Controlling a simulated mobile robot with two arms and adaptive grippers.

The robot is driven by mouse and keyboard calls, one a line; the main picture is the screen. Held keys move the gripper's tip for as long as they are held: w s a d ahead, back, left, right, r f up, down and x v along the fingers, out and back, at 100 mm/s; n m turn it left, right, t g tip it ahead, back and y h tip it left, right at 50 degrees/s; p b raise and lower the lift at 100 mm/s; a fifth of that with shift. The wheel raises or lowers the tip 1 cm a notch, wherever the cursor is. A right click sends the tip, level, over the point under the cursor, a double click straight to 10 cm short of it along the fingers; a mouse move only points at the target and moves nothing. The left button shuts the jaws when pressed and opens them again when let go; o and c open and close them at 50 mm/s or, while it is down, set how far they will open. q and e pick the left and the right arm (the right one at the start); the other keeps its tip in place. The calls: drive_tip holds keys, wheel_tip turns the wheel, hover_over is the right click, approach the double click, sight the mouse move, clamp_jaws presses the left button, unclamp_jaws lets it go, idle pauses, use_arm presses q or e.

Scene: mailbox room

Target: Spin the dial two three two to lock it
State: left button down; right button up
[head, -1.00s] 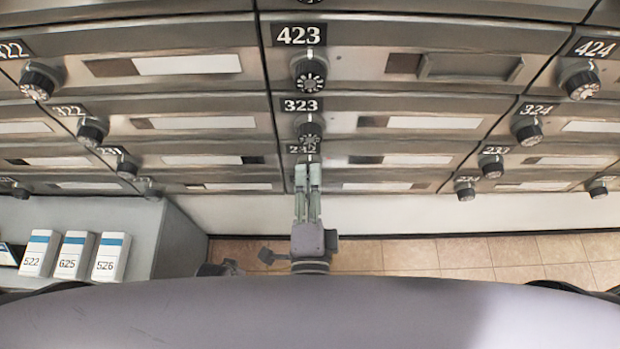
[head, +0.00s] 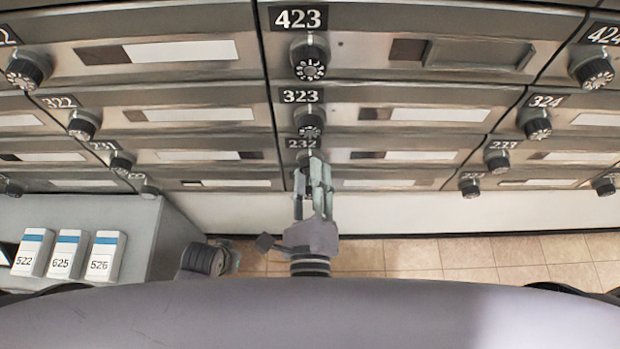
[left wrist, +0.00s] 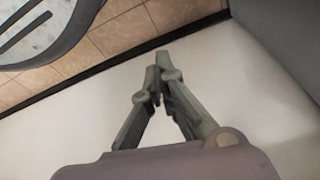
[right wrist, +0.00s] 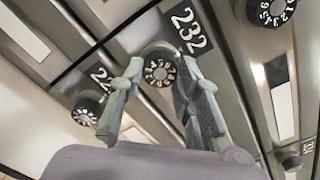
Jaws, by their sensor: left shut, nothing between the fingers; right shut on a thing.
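The 232 dial (right wrist: 158,72) is a round dark knob with white numbers, on the box door under the 232 label (right wrist: 190,30). In the head view the 232 label (head: 304,143) sits below the 323 dial, and the dial under it is mostly hidden by my right gripper (head: 312,170). In the right wrist view my right gripper (right wrist: 160,70) has one finger on each side of the 232 dial and is shut on it. My left gripper (left wrist: 157,60) is shut and empty, low in front of a pale wall.
The 323 dial (head: 309,124) and 423 dial (head: 309,62) are close above in the same column. A grey cabinet (head: 172,240) with several numbered white boxes stands at lower left. Tiled floor (head: 470,258) lies below the mailboxes.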

use_arm(q)
wheel_tip(320, 180, up, 13)
drive_tip(key=t+b, duration=0.1)
drive_tip(key=b, duration=0.4)
drive_tip(key=shift+s+a+b, duration=0.2)
drive_tip(key=shift+s+b, duration=0.2)
use_arm(e)
drive_tip(key=shift+m, duration=4.9)
drive_tip(key=o, duration=1.1)
use_arm(q)
drive_tip(key=shift+w, duration=0.1)
use_arm(e)
drive_tip(key=shift+o, duration=0.2)
